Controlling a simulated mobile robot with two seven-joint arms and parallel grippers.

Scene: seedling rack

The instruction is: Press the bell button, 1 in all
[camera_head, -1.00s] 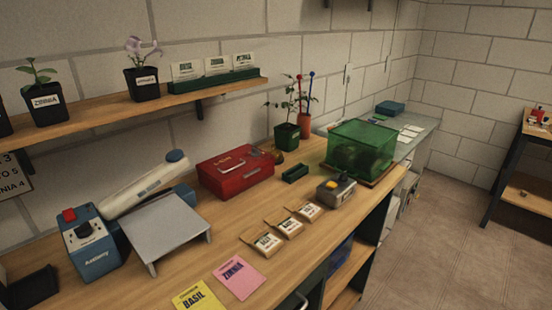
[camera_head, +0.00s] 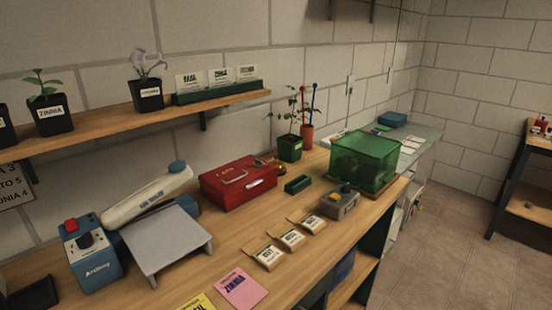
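A small grey box (camera_head: 340,204) with a yellow button (camera_head: 346,189) on top sits on the wooden bench, near its front edge; it looks like the bell button, but I read no label on it. It stands in front of the green translucent box, and nothing touches the button. A blue device (camera_head: 90,255) with a red switch (camera_head: 71,225) and a dark knob stands at the left end of the bench. Neither of my grippers is in view.
Seed packets (camera_head: 267,257) lie in front of the grey box. A red toolbox (camera_head: 238,184), a small dark green tray (camera_head: 298,184) and a green translucent box (camera_head: 364,160) stand around it. A grey platform (camera_head: 163,240) is at left. Potted plants line the shelf (camera_head: 110,121) above.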

